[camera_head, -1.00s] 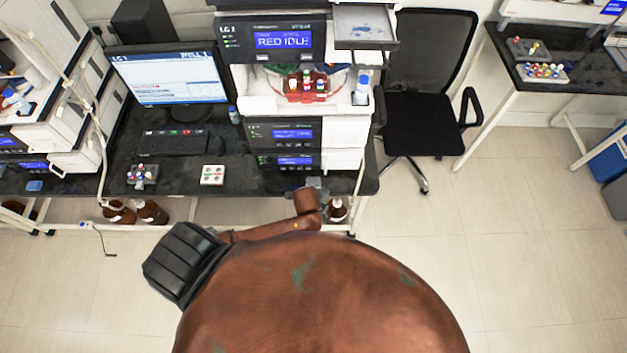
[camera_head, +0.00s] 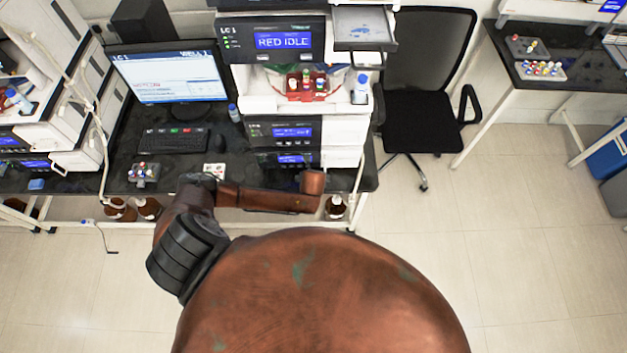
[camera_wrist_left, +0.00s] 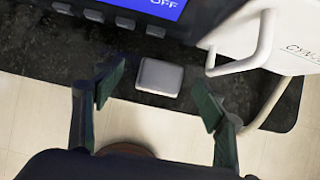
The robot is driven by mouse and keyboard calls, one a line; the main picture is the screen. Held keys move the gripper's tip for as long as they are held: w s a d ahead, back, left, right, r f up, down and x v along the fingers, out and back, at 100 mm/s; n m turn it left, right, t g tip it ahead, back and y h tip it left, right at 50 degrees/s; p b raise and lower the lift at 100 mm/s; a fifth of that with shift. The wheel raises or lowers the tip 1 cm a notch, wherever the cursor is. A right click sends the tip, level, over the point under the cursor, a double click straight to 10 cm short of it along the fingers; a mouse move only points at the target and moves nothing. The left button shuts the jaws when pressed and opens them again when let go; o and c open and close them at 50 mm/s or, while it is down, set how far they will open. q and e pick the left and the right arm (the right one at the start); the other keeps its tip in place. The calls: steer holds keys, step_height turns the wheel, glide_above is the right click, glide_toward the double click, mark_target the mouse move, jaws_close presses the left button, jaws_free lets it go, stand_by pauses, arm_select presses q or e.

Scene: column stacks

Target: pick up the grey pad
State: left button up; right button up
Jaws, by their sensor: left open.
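The grey pad (camera_wrist_left: 159,77) is a small light-grey rounded square. It lies flat on the dark bench top near its front edge, in the left wrist view. My left gripper (camera_wrist_left: 158,94) is open, with its two dark green fingers apart, one on the left and one on the right of the pad in the picture. The pad lies between them and a little beyond, with no contact visible. In the head view my brown left forearm runs along the bench front, and I cannot make out the pad or the fingers there. My right gripper is not in view.
An instrument front with buttons and a blue display (camera_wrist_left: 151,4) stands just behind the pad. A white tubular handle (camera_wrist_left: 245,62) is close on the right.

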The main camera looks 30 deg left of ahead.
arm_select(q)
steer(key=x, duration=0.3)
steer(key=shift+w+d+f, duration=0.1)
steer(key=shift+d, duration=0.05)
steer(key=shift+c, duration=0.7)
steer(key=c, duration=1.1)
